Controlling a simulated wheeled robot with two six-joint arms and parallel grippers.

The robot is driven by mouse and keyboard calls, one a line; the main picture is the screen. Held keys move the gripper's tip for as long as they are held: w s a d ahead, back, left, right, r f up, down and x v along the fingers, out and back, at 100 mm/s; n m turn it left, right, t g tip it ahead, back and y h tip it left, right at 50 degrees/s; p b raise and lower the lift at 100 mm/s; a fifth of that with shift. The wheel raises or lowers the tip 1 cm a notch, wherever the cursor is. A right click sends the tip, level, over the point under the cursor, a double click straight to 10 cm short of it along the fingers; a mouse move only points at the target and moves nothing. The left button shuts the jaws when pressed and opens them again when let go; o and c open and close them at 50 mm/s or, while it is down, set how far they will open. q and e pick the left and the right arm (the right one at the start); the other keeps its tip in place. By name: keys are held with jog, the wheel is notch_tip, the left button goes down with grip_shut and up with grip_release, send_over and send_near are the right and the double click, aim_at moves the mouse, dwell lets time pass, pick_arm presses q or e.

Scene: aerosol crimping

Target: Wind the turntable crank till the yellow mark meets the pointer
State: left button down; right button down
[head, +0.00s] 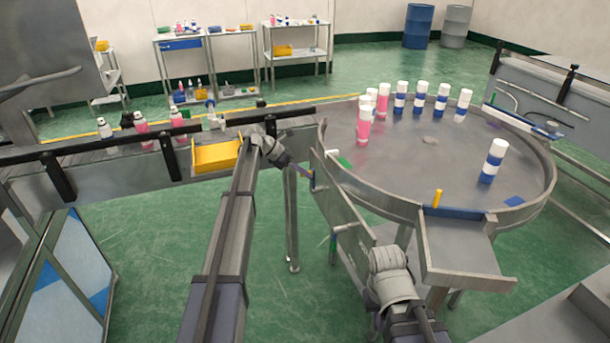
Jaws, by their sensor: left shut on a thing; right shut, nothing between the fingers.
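The round grey turntable (430,165) stands at the right with cans on it. My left gripper (307,173) reaches to the turntable's left side and is shut on a small blue piece (312,182), seemingly the crank handle. The rest of the crank is hard to make out. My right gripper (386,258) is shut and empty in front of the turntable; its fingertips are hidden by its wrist.
Pink cans (364,125) and blue-and-white cans (419,98) stand at the turntable's back; one blue-and-white can (493,161) is nearer right. A conveyor (95,160) with a yellow bin (216,156) lies left. A metal tray (462,255) juts from the near rim.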

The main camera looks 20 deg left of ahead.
pick_arm(q)
jog(key=shift+s+d, duration=0.15)
jog(key=shift+d, duration=0.05)
jog(key=c, duration=0.8)
grip_release()
jog(key=shift+o, duration=0.2)
jog(key=shift+a, duration=0.15)
jog(key=p+v, duration=0.5)
jog(key=v, duration=0.2)
jog(key=shift+a+r, duration=0.2)
jog(key=shift+a, duration=0.05)
